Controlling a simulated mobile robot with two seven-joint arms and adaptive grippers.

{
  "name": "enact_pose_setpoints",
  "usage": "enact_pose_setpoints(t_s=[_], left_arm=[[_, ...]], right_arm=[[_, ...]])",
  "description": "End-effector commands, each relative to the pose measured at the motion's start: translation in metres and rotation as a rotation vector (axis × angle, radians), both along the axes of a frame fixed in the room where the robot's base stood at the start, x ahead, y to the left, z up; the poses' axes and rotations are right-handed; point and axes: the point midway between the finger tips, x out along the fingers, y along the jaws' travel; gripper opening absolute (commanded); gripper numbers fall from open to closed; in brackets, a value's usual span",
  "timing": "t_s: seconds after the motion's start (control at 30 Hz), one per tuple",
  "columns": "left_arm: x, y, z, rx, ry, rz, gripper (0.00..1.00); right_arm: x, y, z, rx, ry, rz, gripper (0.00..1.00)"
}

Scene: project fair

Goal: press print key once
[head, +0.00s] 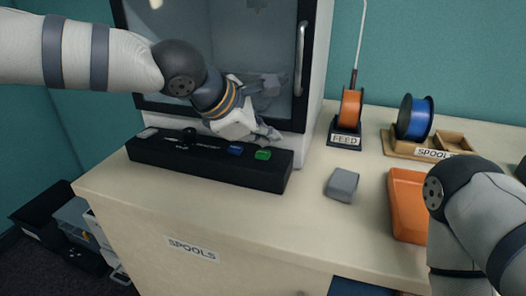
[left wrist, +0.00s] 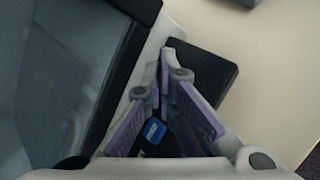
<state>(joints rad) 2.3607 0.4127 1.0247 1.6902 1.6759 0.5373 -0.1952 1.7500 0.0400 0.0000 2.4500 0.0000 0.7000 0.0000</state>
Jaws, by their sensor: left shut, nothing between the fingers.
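A black control bar (head: 205,165) lies along the front of the printer and carries a grey key (head: 147,133), a dark knob, a blue key (head: 235,149) and a green key (head: 263,154). Its small lettering is unreadable, so I cannot tell which key is marked print. My left gripper (head: 271,134) is shut and empty, pointing down just behind and above the green key, apparently apart from it. In the left wrist view the shut fingers (left wrist: 164,62) cover where the green key would be, and the blue key (left wrist: 154,130) shows between them. My right gripper is out of view.
The printer (head: 313,70) with its glass door and handle stands close behind my left gripper. To the right are an orange spool (head: 350,108), a blue spool (head: 414,118), a grey block (head: 342,185) and an orange tray (head: 405,205). The table front is clear.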

Motion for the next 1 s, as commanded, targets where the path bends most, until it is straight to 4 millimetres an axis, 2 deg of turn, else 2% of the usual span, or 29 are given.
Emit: enact_pose_setpoints(t_s=[1.0], left_arm=[[0.0, 0.0, -0.0098, 0.001, 0.0, -0.001, 0.0]], right_arm=[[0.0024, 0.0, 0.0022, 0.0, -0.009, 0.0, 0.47]])
